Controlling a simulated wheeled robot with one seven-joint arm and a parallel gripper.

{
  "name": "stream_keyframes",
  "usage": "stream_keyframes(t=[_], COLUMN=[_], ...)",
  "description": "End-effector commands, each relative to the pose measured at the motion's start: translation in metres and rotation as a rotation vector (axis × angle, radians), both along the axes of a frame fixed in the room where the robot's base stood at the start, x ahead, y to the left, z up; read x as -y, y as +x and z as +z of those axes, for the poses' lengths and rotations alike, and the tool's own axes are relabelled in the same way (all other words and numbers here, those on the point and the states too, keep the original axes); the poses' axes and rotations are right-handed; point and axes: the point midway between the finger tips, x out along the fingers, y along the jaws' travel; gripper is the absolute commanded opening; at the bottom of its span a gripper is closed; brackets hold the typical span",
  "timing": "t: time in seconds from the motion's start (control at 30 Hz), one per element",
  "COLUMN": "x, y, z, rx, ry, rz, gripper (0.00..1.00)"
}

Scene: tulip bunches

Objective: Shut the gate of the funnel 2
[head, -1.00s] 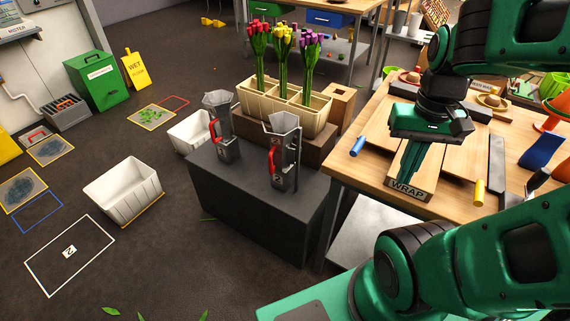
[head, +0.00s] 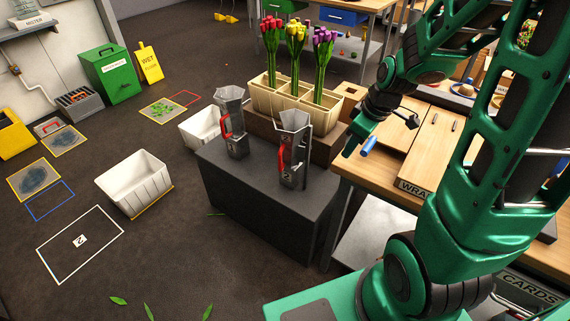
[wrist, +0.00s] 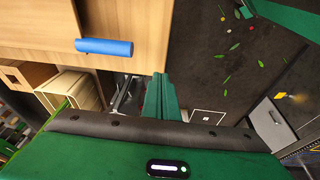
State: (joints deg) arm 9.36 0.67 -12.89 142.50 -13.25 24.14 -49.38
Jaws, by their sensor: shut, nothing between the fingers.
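The funnel 2 (head: 293,142) is a grey metal funnel with a "2" label and a red handle, upright on the dark block (head: 255,200). Whether its gate is open or shut I cannot tell. A similar grey funnel (head: 231,125) with a red handle stands to its left. My gripper (head: 350,150) is shut and empty at the left edge of the bench, right of the funnel 2 and apart from it. In the wrist view its green fingers (wrist: 160,97) are together. Grey metal partly hidden beside them there may be a funnel.
A blue cylinder (head: 369,146) lies on the wooden bench (head: 352,171) close to my gripper. A cream planter (head: 262,98) with tulip bunches stands behind the funnels. A white crate (head: 135,188) stands on the floor at left, near a white outline marked 2 (head: 80,241).

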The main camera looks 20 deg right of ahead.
Motion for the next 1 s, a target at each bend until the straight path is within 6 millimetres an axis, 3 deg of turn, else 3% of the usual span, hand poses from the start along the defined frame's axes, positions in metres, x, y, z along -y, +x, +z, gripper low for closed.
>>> stream_keyframes(t=[0.2,0.4,0.6,0.83,1.0], x=[-0.038,-0.068,-0.084,-0.091,-0.099], y=[0.067,0.110,0.130,0.140,0.151], z=[-0.053,-0.090,-0.109,-0.122,-0.141], rx=[0.166,0.327,0.421,0.443,0.441], ry=[-0.006,-0.032,-0.059,-0.067,-0.067], rz=[0.369,0.608,0.721,0.745,0.745], gripper=[0.00,0.00,0.00,0.00,0.00])
